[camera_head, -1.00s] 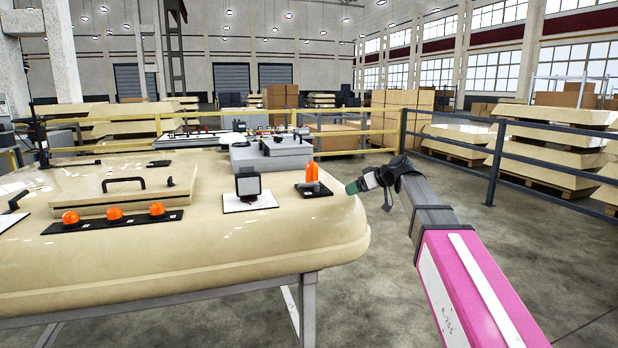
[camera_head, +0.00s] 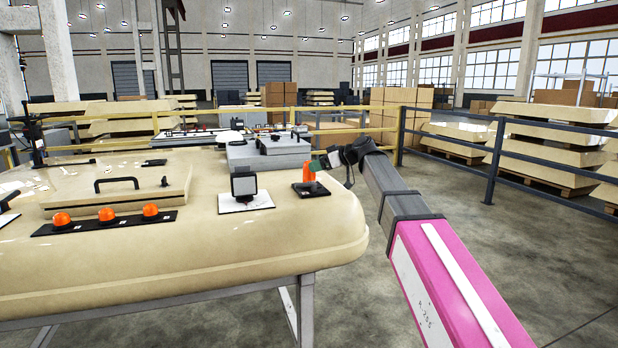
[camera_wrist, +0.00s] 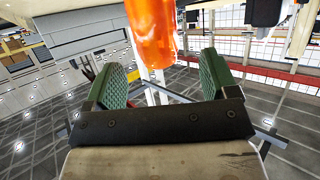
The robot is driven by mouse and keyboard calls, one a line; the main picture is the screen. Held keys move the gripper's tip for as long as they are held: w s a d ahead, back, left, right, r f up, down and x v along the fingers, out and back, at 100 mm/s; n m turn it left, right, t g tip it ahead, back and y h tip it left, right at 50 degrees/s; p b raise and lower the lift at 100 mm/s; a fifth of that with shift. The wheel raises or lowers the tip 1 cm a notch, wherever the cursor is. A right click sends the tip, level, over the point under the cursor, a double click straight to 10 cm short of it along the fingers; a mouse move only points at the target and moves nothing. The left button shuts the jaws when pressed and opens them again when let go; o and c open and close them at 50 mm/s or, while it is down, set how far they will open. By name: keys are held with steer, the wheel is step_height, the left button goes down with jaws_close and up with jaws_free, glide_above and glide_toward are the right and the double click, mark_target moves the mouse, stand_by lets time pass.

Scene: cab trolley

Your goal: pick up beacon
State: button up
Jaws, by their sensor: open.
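The orange beacon (camera_head: 309,174) stands upright on a small black plate (camera_head: 311,190) near the right end of the cream cab roof. In the wrist view the beacon (camera_wrist: 153,30) is large, just beyond the fingertips and roughly centred on the gap between them. My gripper (camera_head: 320,161) is right beside the beacon's upper part and partly overlaps it in the head view. In the wrist view its two green-padded fingers (camera_wrist: 162,70) are spread wide with nothing between the pads. Whether a finger touches the beacon I cannot tell.
Left of the beacon, a dark square lamp (camera_head: 244,184) stands on a white plate. Three orange domes sit on a black strip (camera_head: 105,223). A grey box (camera_head: 262,153) lies behind. The roof (camera_head: 200,260) rests on a metal stand; the floor to its right is open up to a railing.

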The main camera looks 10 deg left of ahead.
mark_target(309, 173)
steer(key=x, duration=0.5)
steer(key=shift+w, duration=0.15)
steer(key=c, duration=1.1)
steer(key=shift+r, duration=0.1)
